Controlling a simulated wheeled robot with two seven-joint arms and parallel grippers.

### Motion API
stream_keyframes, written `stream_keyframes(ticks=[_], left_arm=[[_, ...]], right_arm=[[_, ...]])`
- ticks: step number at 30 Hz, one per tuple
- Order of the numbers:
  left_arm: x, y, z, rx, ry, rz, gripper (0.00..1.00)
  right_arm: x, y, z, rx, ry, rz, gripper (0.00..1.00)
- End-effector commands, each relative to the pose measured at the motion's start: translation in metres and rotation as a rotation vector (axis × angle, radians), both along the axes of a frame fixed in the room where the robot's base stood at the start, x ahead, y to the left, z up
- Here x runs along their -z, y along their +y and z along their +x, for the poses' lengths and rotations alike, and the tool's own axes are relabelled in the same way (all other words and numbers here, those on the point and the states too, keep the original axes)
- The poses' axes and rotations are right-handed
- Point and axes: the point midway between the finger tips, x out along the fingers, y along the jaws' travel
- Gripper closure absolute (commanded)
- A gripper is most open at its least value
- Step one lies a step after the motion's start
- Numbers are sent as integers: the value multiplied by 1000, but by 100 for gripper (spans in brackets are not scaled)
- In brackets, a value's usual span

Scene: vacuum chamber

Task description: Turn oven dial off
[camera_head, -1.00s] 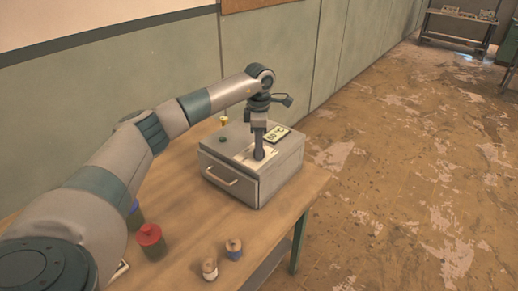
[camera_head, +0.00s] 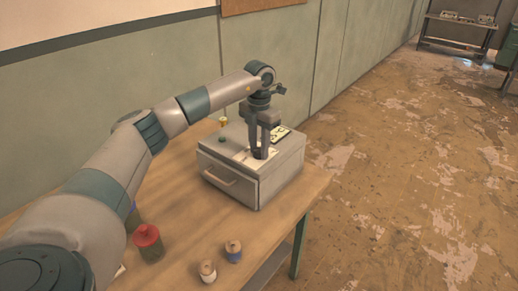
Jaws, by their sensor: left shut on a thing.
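The oven (camera_head: 230,184) is a grey box with a pale front handle, standing on the wooden table. My left gripper (camera_head: 261,152) points down at the oven's top, with its fingertips at the pale dial panel (camera_head: 243,158). It is shut on the dial, which is mostly hidden between and behind the fingers. A small green button (camera_head: 222,138) shows on the top's left side. My right gripper is not in view.
A red-lidded jar (camera_head: 148,242) and two small spools (camera_head: 208,271) (camera_head: 233,250) stand on the table (camera_head: 185,215) in front of the oven. A yellow-topped item (camera_head: 223,121) is behind it. The wall is close behind; open floor lies right.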

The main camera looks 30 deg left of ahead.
Motion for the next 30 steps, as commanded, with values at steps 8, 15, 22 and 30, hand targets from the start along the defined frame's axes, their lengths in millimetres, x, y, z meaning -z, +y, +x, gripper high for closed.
stream_keyframes(ticks=[8, 15, 22, 30], left_arm=[[-2, 1, 1, -93, -4, 0, 92], [-2, 1, 1, -107, -5, 0, 92], [-2, 1, 1, -106, -5, 0, 63], [-1, 0, 1, -104, -2, 0, 51]], right_arm=[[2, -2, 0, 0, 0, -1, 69], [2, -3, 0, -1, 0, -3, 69], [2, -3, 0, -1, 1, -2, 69], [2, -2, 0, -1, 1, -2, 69]])
